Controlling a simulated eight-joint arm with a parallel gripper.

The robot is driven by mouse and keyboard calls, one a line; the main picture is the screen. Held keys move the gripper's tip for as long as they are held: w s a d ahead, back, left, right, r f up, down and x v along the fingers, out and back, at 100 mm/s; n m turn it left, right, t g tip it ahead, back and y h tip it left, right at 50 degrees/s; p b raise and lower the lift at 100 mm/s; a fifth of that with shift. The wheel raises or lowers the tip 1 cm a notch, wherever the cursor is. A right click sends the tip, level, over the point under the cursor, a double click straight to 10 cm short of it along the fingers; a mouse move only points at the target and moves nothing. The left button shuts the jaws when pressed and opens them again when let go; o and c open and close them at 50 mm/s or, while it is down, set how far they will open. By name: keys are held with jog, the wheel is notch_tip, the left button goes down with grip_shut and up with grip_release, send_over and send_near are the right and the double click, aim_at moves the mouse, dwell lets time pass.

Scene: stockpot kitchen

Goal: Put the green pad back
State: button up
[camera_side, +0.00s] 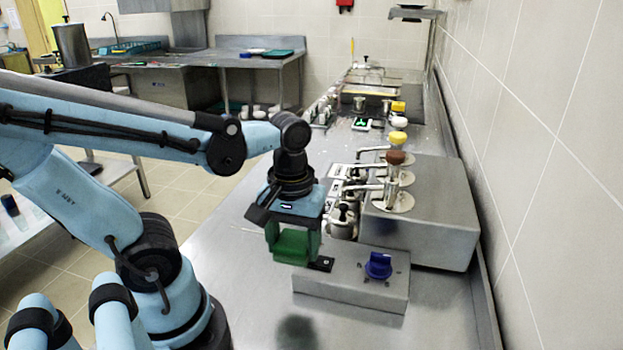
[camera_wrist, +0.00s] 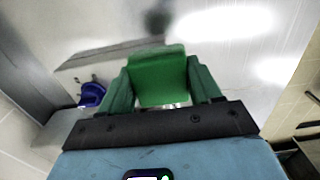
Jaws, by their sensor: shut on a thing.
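My gripper (camera_side: 293,256) is shut on the green pad (camera_side: 291,244) and hangs beside the left end of the low steel block. In the wrist view the green pad (camera_wrist: 160,74) sits between the two green fingers of my gripper (camera_wrist: 160,85). The pad and fingers are close in colour, so their border is hard to see in the side view. I cannot tell whether the pad touches the block or the counter.
The low steel block (camera_side: 345,288) carries a blue knob (camera_side: 378,265) and a black piece (camera_side: 321,264) at its left end. A larger steel housing (camera_side: 440,225) with taps stands behind. A dark round patch (camera_side: 297,328) lies on the counter in front. The counter left is clear.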

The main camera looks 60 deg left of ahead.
jog(key=a+f, duration=0.2)
jog(key=a, duration=0.1)
jog(key=a+f, duration=0.2)
jog(key=a, duration=0.1)
jog(key=w+a+f, duration=0.1)
jog(key=a+f, duration=0.1)
jog(key=a, duration=0.2)
jog(key=shift+f, duration=1.95)
jog(key=shift+f, duration=0.15)
jog(key=o, duration=0.7)
jog(key=shift+o, duration=0.2)
jog(key=shift+r, duration=6)
jog(key=w+d+r+m+t, duration=0.2)
jog(key=w+d+m+t, duration=0.4)
jog(key=d+m, duration=0.3)
jog(key=shift+w+d+t, duration=0.35)
jog(key=shift+d+t, duration=0.25)
jog(key=shift+d, duration=0.3)
